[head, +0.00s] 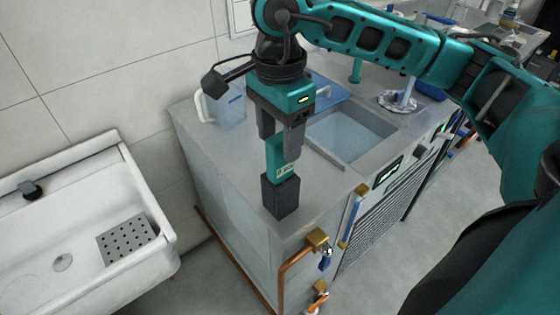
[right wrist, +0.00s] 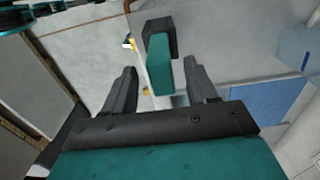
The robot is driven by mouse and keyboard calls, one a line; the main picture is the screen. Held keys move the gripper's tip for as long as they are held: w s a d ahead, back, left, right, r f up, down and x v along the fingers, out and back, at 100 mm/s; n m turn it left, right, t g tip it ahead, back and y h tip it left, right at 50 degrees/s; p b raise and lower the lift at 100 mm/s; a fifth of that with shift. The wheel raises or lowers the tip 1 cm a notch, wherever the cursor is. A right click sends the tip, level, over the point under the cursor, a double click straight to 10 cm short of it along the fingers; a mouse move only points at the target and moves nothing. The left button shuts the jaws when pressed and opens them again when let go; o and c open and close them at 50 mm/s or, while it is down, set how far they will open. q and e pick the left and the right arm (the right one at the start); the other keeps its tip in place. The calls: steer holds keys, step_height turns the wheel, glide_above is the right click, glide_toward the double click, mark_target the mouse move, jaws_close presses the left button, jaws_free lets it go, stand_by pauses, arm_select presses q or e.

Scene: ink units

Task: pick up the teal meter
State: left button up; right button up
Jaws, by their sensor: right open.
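The teal meter (head: 280,167) stands upright in a dark block-shaped holder (head: 280,196) near the front corner of the grey worktop. Its lower end is hidden in the holder. My right gripper (head: 279,147) points down over it, open, with its fingertips around the upper part of the meter. In the right wrist view the meter (right wrist: 162,65) lies between the two spread fingers, with a gap on each side, and the dark holder (right wrist: 160,27) is beyond it. My left gripper is not in view.
A clear pitcher (head: 228,108) and a blue board (head: 325,92) are behind the gripper. A sunken basin (head: 345,135) lies to the right. A white sink (head: 80,220) stands at the left. Copper pipe and valves (head: 317,240) stick out below the worktop's front edge.

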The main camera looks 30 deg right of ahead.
mark_target(280, 158)
steer(key=f, duration=0.6)
steer(key=shift+d, duration=0.2)
steer(key=shift+r, duration=0.1)
steer(key=c, duration=1)
steer(key=shift+w, duration=0.1)
jaws_close()
steer(key=shift+r, duration=0.1)
